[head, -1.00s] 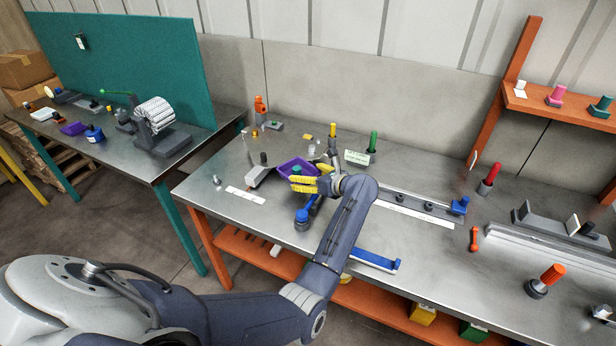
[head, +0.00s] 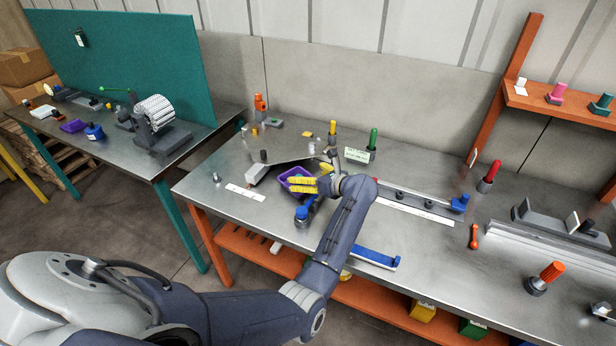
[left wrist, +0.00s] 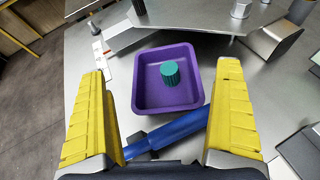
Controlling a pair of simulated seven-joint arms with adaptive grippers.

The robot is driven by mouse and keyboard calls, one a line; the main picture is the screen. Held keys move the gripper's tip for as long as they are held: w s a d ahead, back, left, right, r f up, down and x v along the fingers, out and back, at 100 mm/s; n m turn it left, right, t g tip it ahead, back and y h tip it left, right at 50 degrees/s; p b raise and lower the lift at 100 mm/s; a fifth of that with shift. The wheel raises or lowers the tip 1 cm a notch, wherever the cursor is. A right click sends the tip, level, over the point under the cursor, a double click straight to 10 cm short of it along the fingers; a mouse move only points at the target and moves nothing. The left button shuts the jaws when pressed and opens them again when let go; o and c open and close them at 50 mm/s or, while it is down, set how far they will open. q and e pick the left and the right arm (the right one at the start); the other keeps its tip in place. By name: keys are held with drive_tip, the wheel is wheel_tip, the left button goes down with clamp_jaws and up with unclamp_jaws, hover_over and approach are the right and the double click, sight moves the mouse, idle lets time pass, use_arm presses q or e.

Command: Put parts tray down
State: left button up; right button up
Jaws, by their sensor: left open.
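The parts tray is a small purple square tray (head: 284,185), on the near bench and partly hidden by my left gripper in the head view. In the left wrist view the tray (left wrist: 140,85) looks level on the metal top, with one teal ribbed cylinder (left wrist: 170,73) inside. My left gripper (head: 305,186) has yellow fingers. In the left wrist view its fingers (left wrist: 160,68) are wide apart, one on each side of the tray, with gaps and no visible contact. My right gripper is in neither view.
A blue-handled tool (head: 303,213) stands just in front of the tray; its blue shaft (left wrist: 178,135) crosses between the fingers. A grey angled fixture (head: 262,172) is close to the tray on the left. A green-handled tool (head: 373,140) stands behind right.

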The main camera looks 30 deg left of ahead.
use_arm(q)
drive_tip(key=shift+r, duration=0.55)
drive_tip(key=shift+v, duration=2.05)
